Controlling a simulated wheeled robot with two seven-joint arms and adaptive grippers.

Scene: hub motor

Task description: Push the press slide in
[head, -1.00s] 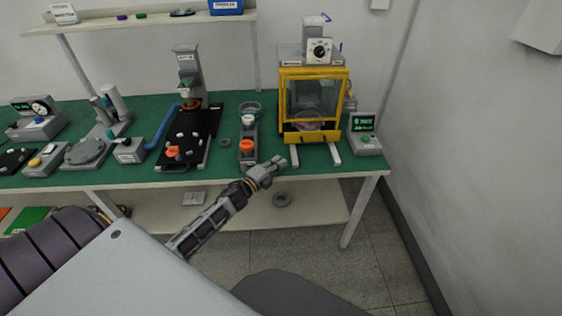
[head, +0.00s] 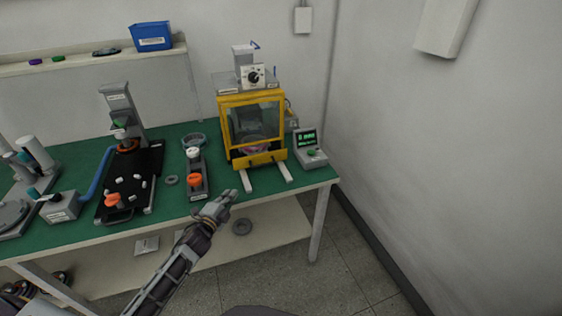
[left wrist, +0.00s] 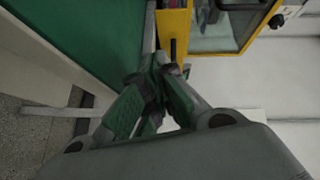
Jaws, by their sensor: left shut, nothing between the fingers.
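The press (head: 253,120) is a yellow-framed box with a clear window and a grey top. It stands at the table's right part. Its slide shows a yellow front plate (head: 260,159) at the bottom of the frame, with something pinkish behind it. Two pale rails (head: 285,173) stick out below the plate. My left gripper (head: 231,194) is shut and empty at the table's front edge, just in front and left of the left rail, apart from the plate. In the left wrist view its fingertips (left wrist: 158,62) meet below the press's yellow plate (left wrist: 172,24) and a dark handle (left wrist: 173,48).
A small box with a green screen (head: 309,149) stands right of the press. A grey fixture with an orange knob (head: 196,180) stands left of it. A black tray (head: 128,185) lies farther left. The wall is close on the right.

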